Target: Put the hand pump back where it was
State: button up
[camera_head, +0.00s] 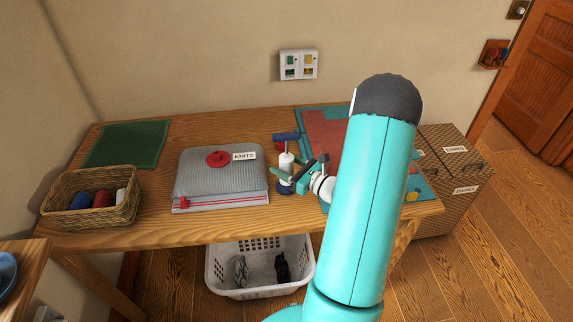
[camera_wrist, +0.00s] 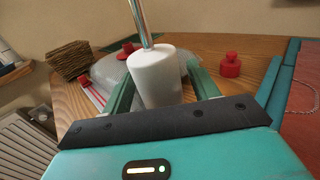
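The hand pump (camera_head: 286,164) has a white body, a blue base and a blue handle. It is upright at the right side of the grey vacuum bag on the wooden table; I cannot tell whether its base touches the tabletop. My gripper (camera_head: 290,174) reaches it from the right, with green fingers on either side of the white body. In the wrist view, the white body (camera_wrist: 158,78) and its metal rod are between the fingers (camera_wrist: 160,85), which appear closed against it. The handle is out of the wrist view.
The grey bag (camera_head: 205,180) is labelled KNITS and has a red cap (camera_head: 217,158). A wicker basket (camera_head: 70,212) and green mat (camera_head: 128,144) are at left. A red knobbed piece (camera_wrist: 230,66) stands behind the pump. A teal-and-red mat (camera_head: 325,130) lies at right. A white laundry basket (camera_head: 260,292) is below.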

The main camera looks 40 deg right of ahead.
jog(key=shift+s+d+r, duration=0.1)
jog(key=shift+s+r, duration=0.15)
jog(key=s+d, duration=0.2)
jog(key=s, duration=0.9)
jog(key=w+a+r+n+g+y, duration=0.1)
jog(key=a+r+n+g+y, duration=0.2)
jog(key=a+n, duration=0.45)
jog(key=a+r+n+g+y, duration=0.1)
jog(key=a+r+n+g, duration=0.4)
jog(key=a, duration=0.5)
jog(key=w+a+r+n+g+y, duration=0.1)
jog(key=a+r+n+g+y, duration=0.1)
jog(key=a+n+g, duration=0.5)
jog(key=s+a+r+n+t+h, duration=0.3)
jog(key=s+a+r+n+h, duration=0.4)
jog(key=n, duration=0.7)
notch_tip(320, 180, up, 4)
jog(key=shift+a+f+h, duration=0.25)
jog(key=shift+a+h, duration=0.65)
jog(key=shift+h, duration=0.3)
